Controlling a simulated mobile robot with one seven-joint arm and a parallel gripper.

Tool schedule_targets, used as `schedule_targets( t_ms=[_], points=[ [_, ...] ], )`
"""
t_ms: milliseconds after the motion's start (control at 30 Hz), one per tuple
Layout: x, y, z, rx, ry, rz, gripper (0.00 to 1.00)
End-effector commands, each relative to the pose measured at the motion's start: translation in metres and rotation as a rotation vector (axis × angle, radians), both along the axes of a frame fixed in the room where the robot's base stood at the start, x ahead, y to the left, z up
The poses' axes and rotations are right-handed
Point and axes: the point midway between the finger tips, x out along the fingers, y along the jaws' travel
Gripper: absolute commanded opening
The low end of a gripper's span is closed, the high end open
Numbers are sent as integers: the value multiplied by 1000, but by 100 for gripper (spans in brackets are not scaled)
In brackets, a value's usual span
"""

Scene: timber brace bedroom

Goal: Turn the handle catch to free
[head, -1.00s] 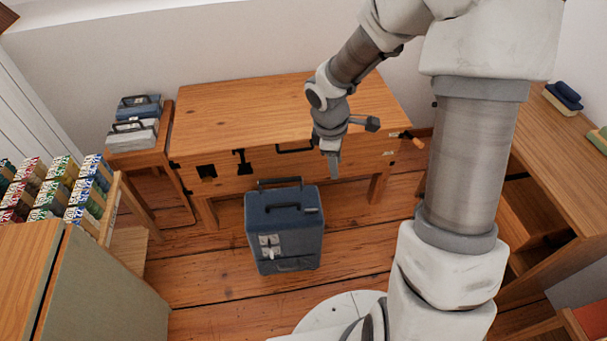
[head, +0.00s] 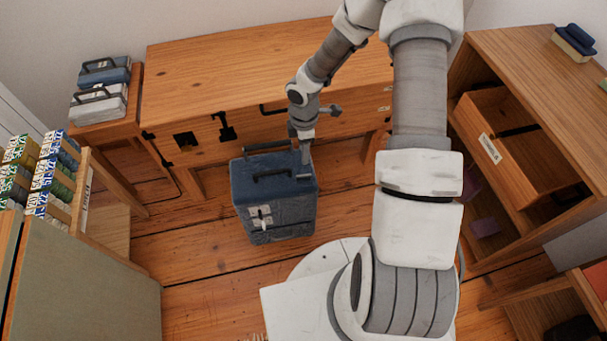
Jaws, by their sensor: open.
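A dark blue case (head: 275,212) stands upright on the floor in front of the wooden bench. A pale catch plate with a small lever (head: 261,216) is on the front face. My gripper (head: 304,173) points down at the right end of the case's top, where a small light fitting showed earlier. The gripper now largely hides that fitting. The jaws are open, but the gap between them is hard to see. I cannot tell whether the fingers touch the case or straddle the fitting.
The wooden bench (head: 240,75) stands close behind the case, with black fittings on its front. A side stand (head: 100,135) holds two smaller cases. A rack of patterned boxes (head: 45,180) is at left. A shelf unit (head: 540,75) with a labelled drawer (head: 515,150) stands at right.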

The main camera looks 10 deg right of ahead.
Motion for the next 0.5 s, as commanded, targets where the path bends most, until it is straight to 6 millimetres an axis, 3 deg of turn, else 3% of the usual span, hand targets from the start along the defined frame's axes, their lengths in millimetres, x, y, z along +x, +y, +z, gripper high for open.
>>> schedule_targets(
  t_ms=[33,200,500],
  points=[
    [-1,1,-18,0,3,3,42],
    [0,0,-55,0,2,1,42],
    [0,0,-106,-1,1,1,42]
  ],
)
